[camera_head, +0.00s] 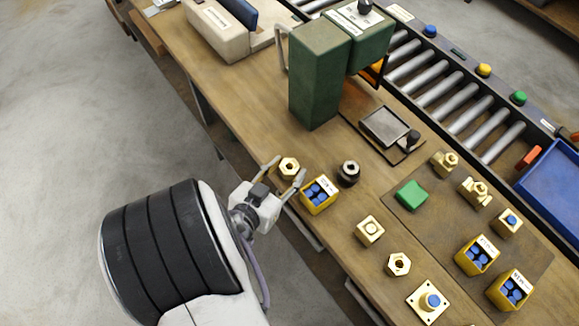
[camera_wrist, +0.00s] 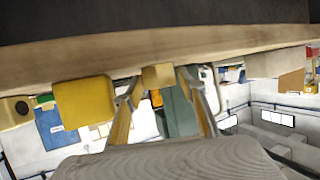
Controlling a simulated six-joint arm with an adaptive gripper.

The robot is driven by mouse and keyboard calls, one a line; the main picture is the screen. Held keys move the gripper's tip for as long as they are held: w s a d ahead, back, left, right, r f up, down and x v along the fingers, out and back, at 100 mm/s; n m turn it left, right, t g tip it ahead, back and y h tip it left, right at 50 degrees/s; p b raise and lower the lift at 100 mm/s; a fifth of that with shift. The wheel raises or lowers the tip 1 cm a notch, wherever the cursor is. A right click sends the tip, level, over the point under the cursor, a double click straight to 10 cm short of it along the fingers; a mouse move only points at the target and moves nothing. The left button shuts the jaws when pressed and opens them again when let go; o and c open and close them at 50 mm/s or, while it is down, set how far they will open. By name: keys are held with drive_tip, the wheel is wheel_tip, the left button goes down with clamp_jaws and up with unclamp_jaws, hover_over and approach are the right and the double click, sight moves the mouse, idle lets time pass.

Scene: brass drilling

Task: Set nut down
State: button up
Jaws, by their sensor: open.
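A brass hex nut (camera_head: 289,167) with a round hole lies on the wooden table near its front edge. My gripper (camera_head: 285,169) is open, with one finger on each side of the nut. In the wrist view the nut (camera_wrist: 158,76) shows as a small tan block against the table surface, between the spread fingertips of my gripper (camera_wrist: 158,84). I cannot tell whether a finger touches it. A second brass nut (camera_head: 398,264) lies farther right along the front of the table.
A yellow box with blue pieces (camera_head: 318,195) stands close beside the right finger; it also shows in the wrist view (camera_wrist: 83,105). A dark round part (camera_head: 349,172) is just behind. The green drill press (camera_head: 320,80) rises farther back. Table (camera_head: 235,110) left of the nut is clear.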

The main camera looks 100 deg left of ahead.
sight(286, 171)
clamp_jaws()
drive_tip(key=shift+r, duration=0.25)
drive_tip(key=shift+r, duration=4.8)
drive_tip(key=shift+w, duration=0.1)
